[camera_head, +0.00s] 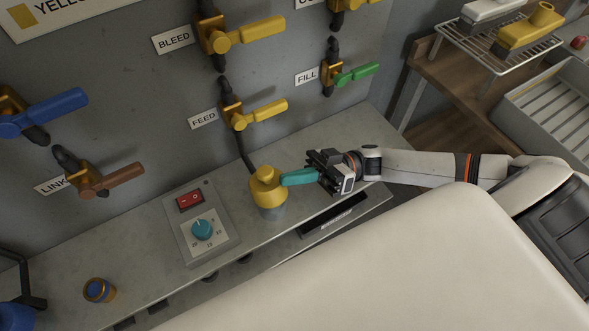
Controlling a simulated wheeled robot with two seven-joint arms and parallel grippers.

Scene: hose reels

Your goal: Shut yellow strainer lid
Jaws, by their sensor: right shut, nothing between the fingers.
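The yellow strainer lid (266,190) is a stepped, rounded cap on top of a short grey body (271,212) standing on the grey bench. From here the lid looks seated on the body, but I cannot tell whether it is fully shut. My right gripper (317,174) is just right of the lid, shut and with nothing between its fingers. A teal paddle-like piece (298,177) spans from the gripper to the lid's right side. I cannot tell whether it belongs to the gripper or the lid. My left gripper is not in view.
A control box (201,229) with a red switch and teal dial stands left of the strainer. The FEED valve's yellow lever (265,112) and FILL valve's green lever (357,74) stick out from the panel. A blue-topped brass fitting (99,290) stands at the bench's left.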

